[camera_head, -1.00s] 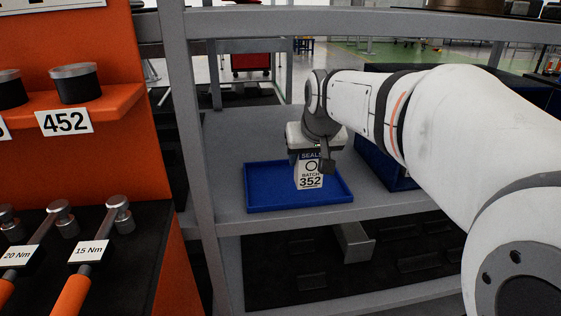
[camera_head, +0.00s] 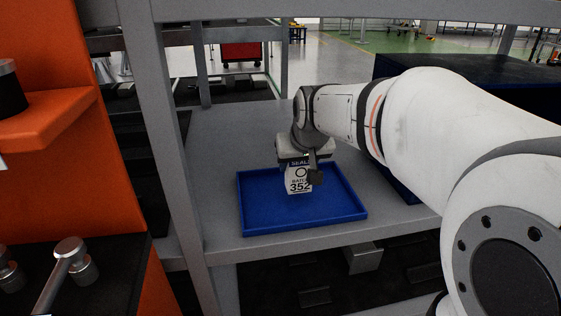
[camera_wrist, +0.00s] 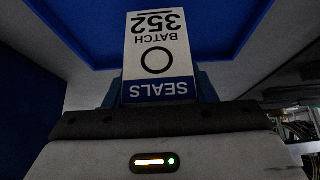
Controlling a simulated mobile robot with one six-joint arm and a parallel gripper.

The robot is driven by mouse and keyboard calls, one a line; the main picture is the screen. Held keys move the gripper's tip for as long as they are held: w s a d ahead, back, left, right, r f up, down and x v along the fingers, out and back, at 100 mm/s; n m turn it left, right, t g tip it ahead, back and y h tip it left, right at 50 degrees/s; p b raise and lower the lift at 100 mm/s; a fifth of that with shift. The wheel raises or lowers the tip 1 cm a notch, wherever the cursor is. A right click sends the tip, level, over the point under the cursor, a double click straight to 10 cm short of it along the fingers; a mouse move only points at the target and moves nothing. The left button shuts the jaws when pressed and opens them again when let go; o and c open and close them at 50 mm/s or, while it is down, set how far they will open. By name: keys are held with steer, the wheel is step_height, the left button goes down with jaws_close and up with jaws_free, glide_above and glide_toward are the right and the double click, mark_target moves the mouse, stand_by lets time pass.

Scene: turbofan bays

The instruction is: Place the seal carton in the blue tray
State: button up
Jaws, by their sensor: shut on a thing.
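The seal carton (camera_head: 299,181) is a white box with a blue band, marked "SEALS" and "BATCH 352". My gripper (camera_head: 309,168) is shut on its upper part and holds it upright over the blue tray (camera_head: 262,219), towards the tray's back. I cannot tell whether the carton's base touches the tray floor. In the wrist view the carton (camera_wrist: 157,50) appears upside down between my fingers (camera_wrist: 160,92), with the blue tray (camera_wrist: 225,22) beyond it.
The tray sits on a grey shelf (camera_head: 220,150) with an upright post (camera_head: 167,120) at its left. An orange rack (camera_head: 40,170) stands further left. A dark blue container (camera_head: 470,80) is behind my arm. The tray's front part is empty.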

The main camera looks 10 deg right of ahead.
mark_target(298, 175)
steer(key=shift+f+b, duration=0.4)
steer(key=shift+f, duration=1.25)
steer(key=shift+f, duration=0.2)
steer(key=o, duration=1)
steer(key=shift+s, duration=0.1)
